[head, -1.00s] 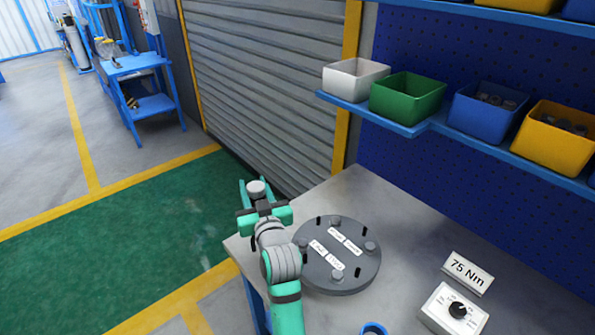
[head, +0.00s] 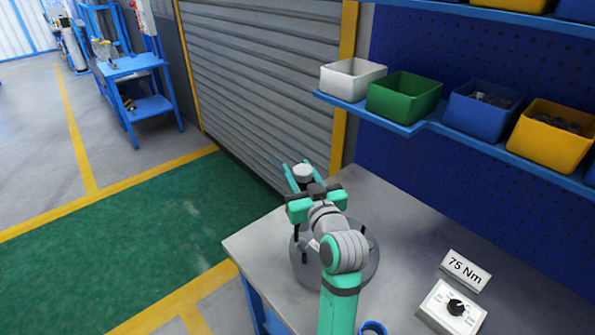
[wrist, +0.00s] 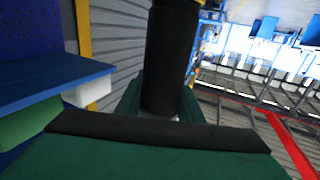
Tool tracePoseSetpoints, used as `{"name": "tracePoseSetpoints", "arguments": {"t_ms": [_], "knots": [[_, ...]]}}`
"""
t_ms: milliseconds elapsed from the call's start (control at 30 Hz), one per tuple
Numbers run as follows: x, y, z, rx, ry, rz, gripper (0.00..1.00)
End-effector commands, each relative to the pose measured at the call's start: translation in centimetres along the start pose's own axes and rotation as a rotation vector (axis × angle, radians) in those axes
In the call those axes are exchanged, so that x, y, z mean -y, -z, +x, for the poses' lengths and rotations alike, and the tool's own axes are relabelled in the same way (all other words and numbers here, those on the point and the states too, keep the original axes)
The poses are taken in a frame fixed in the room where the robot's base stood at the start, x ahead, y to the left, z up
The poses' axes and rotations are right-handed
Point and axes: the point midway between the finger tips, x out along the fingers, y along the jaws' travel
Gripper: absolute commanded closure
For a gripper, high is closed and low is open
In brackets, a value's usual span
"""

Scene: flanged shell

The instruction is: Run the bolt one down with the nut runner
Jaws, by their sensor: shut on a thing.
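My gripper (head: 304,178) is shut on the nut runner, above the far side of the flange as the head view shows it. The nut runner's round grey end (head: 303,171) shows between the teal fingers. In the wrist view, the nut runner is a thick black cylinder (wrist: 170,60) between the fingers; its working end is out of sight. The round grey flanged shell (head: 368,272) sits on the bench, largely hidden by my arm. Its bolts and labels are mostly covered, and I cannot tell which bolt is bolt one.
The grey bench (head: 410,235) is clear right of the flange. A 75 Nm sign (head: 465,270) and a dial box (head: 453,307) stand at the right. A blue ring (head: 373,328) is at the near edge. A shelf with white, green, blue and yellow bins (head: 403,98) overhangs the back.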

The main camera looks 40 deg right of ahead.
Motion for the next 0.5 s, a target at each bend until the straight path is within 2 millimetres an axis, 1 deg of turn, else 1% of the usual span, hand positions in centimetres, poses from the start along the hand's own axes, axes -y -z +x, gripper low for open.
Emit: {"name": "tracePoseSetpoints", "arguments": {"t_ms": [167,500], "knots": [[0.1,-0.8,0.0,-0.003,0.001,0.000,1.00],[0.1,-3.4,0.0,-0.003,0.001,0.000,1.00]]}}
